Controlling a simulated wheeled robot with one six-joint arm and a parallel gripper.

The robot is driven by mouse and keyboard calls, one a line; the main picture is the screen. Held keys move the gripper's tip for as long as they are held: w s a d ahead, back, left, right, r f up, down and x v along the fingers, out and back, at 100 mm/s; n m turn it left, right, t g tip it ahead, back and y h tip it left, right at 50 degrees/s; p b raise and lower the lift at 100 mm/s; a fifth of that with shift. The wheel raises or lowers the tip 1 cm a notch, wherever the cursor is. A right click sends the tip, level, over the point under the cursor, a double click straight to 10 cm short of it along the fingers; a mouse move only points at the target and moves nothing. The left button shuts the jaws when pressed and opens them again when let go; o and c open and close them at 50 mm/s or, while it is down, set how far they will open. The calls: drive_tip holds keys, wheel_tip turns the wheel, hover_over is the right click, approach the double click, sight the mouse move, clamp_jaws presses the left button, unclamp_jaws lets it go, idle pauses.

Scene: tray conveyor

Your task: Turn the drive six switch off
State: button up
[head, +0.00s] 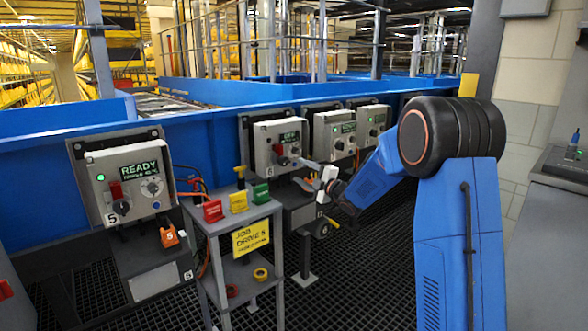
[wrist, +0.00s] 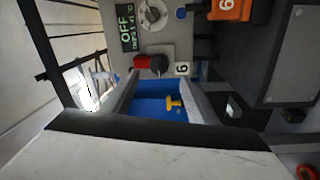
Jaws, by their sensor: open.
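The drive six box (head: 262,158) hangs on the blue conveyor side, left of my gripper (head: 309,164). In the wrist view, which is turned sideways, its display (wrist: 127,28) reads OFF in green. Its red switch handle (wrist: 146,62) sits on a dark hub beside a label 6 (wrist: 182,68). The handle also shows in the head view (head: 279,149) and appears to point up. My gripper (wrist: 157,88) is open and empty, with its fingertips close to the switch. I cannot tell whether they touch it.
The drive five box (head: 100,180) at left reads READY, with its red handle up. A small stand (head: 238,218) holds red, yellow and green tags in front of the drives. More drive boxes (head: 335,135) stand to the right. An orange tag (wrist: 226,9) marked 6 is below the box.

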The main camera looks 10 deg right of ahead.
drive_tip(key=v, duration=0.8)
drive_tip(key=shift+s, duration=0.25)
drive_tip(key=shift+d, duration=0.2)
drive_tip(key=s+d+r+m+g+h, duration=0.1)
drive_tip(key=s+d+m+h, duration=0.2)
drive_tip(key=s, duration=0.4)
drive_tip(key=s+d+r+m+g+h, duration=0.1)
drive_tip(key=s+d+m+h, duration=0.1)
drive_tip(key=s+m+h, duration=0.3)
drive_tip(key=s+d+r+m+g+h, duration=0.1)
drive_tip(key=s+d+m+h, duration=0.1)
drive_tip(key=s+m, duration=0.45)
drive_tip(key=s+a+f+m+g, duration=0.1)
drive_tip(key=s+f+m+g, duration=0.1)
drive_tip(key=s, duration=1)
drive_tip(key=s+a+f+m+g, duration=0.2)
drive_tip(key=s+f+g, duration=0.1)
drive_tip(key=s, duration=0.8)
drive_tip(key=s+a+f+m+g, duration=0.1)
drive_tip(key=s+f+m+g, duration=0.2)
drive_tip(key=s, duration=0.9)
drive_tip(key=shift+s+a+f+y, duration=0.15)
drive_tip(key=shift+s+f+y, duration=0.15)
drive_tip(key=shift+f, duration=0.6)
drive_tip(key=shift+c, duration=0.7)
